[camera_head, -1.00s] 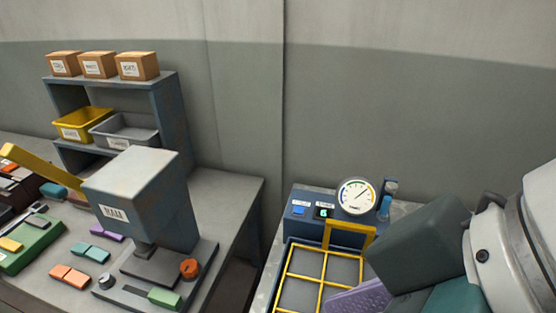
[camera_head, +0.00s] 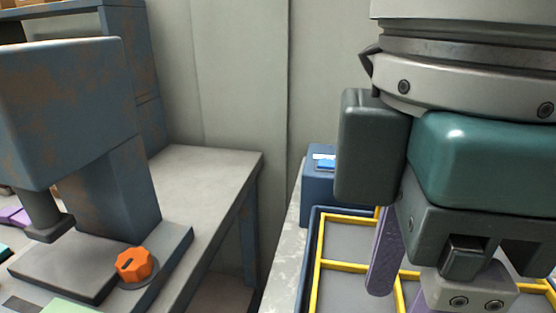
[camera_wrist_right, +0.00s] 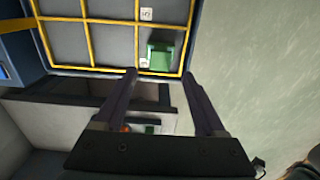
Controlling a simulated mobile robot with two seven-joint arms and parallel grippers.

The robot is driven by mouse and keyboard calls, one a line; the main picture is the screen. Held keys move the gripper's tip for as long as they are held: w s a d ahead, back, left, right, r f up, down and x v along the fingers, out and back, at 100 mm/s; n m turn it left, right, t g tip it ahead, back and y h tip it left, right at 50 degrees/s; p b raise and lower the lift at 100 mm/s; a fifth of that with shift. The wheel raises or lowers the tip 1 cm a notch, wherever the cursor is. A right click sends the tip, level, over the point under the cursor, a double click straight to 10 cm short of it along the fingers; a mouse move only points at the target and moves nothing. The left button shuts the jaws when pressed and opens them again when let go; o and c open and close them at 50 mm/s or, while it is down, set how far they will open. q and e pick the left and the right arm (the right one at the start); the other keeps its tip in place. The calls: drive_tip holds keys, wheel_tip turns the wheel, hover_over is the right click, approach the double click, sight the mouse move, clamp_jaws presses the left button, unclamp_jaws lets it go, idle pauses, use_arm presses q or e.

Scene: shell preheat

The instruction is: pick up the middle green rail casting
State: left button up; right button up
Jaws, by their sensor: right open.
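A green casting (camera_wrist_right: 160,55) lies in a cell of the yellow-gridded tray (camera_wrist_right: 92,69) in the right wrist view. Beside it are small white labels. A second green piece shows at the bottom left edge of the head view (camera_head: 62,307), on the bench by the press. Which piece is the middle one I cannot tell. My right gripper (camera_wrist_right: 159,76) is open and empty. Its purple fingertips appear on either side below the tray casting, apart from it. In the head view the right arm covers much of the tray, and the casting is hidden there. My left gripper is out of view.
A blue-grey press (camera_head: 65,110) with an orange knob (camera_head: 134,264) stands on the left bench (camera_head: 205,185). A gap separates this bench from the tray's table. A blue box (camera_head: 320,180) stands behind the tray. The bench right of the press is clear.

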drive_tip(key=f+b, duration=0.1)
drive_tip(key=f, duration=0.3)
drive_tip(key=f+b, duration=0.1)
drive_tip(key=f, duration=0.4)
drive_tip(key=shift+d+f, duration=0.2)
drive_tip(key=shift+f, duration=0.1)
clamp_jaws()
